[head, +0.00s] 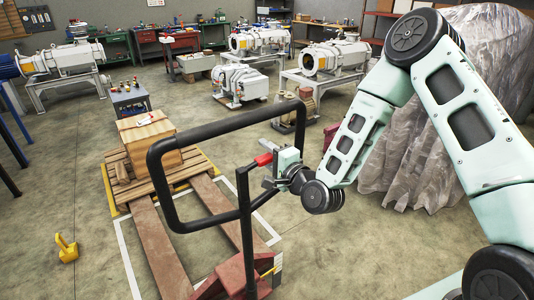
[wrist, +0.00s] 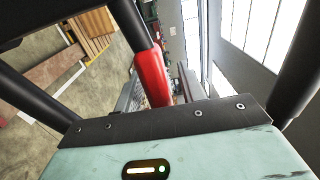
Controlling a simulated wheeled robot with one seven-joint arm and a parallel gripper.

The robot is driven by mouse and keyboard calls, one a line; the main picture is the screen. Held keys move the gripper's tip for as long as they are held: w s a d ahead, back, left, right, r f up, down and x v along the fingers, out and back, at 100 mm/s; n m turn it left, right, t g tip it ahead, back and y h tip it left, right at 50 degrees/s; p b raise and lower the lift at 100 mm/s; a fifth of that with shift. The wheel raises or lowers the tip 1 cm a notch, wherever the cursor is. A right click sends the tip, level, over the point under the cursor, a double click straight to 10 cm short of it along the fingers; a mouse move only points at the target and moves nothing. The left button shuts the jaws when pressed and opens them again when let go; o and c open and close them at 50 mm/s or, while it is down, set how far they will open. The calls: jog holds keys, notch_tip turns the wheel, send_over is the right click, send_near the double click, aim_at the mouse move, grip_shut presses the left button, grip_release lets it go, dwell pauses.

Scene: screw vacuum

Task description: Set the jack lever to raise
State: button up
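The pallet jack's handle (head: 246,215) is a black loop on an upright post, standing in front of me. A small red lever (head: 263,160) sits at the post's top, inside the loop. My gripper (head: 268,180) is at the post, just below and right of the lever. In the wrist view, the red lever (wrist: 153,78) crosses in front of the finger area. The grey fingers (wrist: 160,92) show apart on either side of it, partly hidden by the lever and my gripper's body. Whether they touch the lever is unclear.
The jack's red base (head: 235,280) and brown forks (head: 155,245) extend to a wooden pallet (head: 190,165) with a wooden crate (head: 148,142). A yellow object (head: 66,248) lies on the floor at left. Plastic-wrapped equipment (head: 440,140) stands behind my arm. Vacuum pumps line the back.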

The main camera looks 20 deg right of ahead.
aim_at(267, 163)
grip_shut()
notch_tip(267, 163, down, 2)
jog(key=m+b, duration=0.2)
jog(key=b, duration=0.1)
jog(key=shift+d+f, duration=0.1)
jog(key=shift+f, duration=0.1)
jog(key=shift+f+m+b, duration=0.4)
jog(key=shift+m+b, duration=0.05)
jog(key=shift+m, duration=0.45)
grip_release()
jog(key=shift+s, duration=0.1)
